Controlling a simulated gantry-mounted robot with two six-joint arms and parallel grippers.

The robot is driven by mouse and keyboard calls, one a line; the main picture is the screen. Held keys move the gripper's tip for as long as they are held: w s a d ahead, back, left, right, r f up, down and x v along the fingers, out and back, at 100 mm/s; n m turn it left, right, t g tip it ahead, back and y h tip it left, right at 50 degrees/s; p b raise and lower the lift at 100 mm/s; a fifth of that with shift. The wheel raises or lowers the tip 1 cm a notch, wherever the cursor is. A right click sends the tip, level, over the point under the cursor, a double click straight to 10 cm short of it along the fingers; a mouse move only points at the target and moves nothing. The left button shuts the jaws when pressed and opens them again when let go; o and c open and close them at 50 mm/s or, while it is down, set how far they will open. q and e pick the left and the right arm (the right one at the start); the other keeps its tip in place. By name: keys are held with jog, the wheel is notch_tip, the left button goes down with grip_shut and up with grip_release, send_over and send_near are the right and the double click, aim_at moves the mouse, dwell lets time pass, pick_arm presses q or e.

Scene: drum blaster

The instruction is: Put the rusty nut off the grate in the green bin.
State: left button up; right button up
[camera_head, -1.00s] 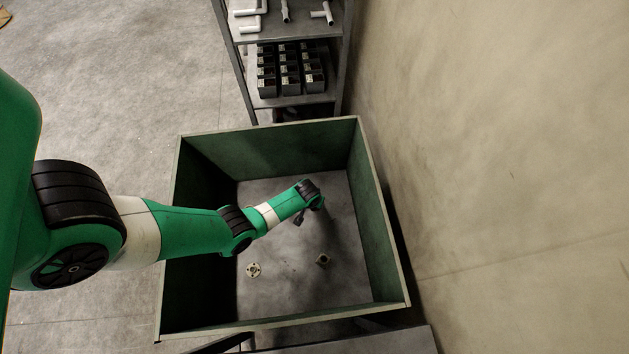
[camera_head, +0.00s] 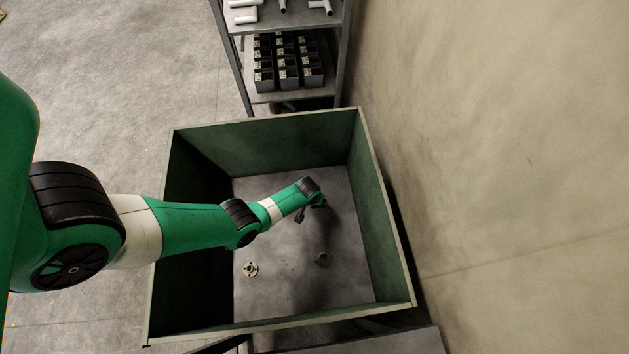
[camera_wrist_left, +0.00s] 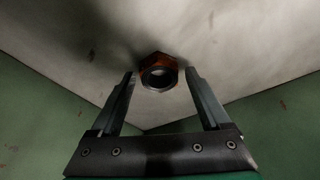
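The rusty nut (camera_wrist_left: 158,71) shows in the left wrist view, between and just beyond the fingertips, with a gap on each side. The grey floor and green walls of the bin are behind it. I cannot tell whether it touches the floor. The green bin (camera_head: 262,148) fills the middle of the head view. My left gripper (camera_head: 318,203) reaches down inside it; in the left wrist view its fingers (camera_wrist_left: 160,76) are apart. My right gripper is not in view.
A pale round flange-like part (camera_head: 250,269) lies on the bin floor. A shelf rack (camera_head: 290,97) with dark boxes and pipe pieces stands behind the bin. A wall (camera_head: 500,150) runs along the right. Free floor (camera_head: 110,120) lies to the left.

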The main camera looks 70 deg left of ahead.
pick_arm(q)
jog(key=p+v, duration=1.2)
jog(key=shift+d+r, duration=0.1)
jog(key=shift+r, duration=0.05)
dwell(0.4)
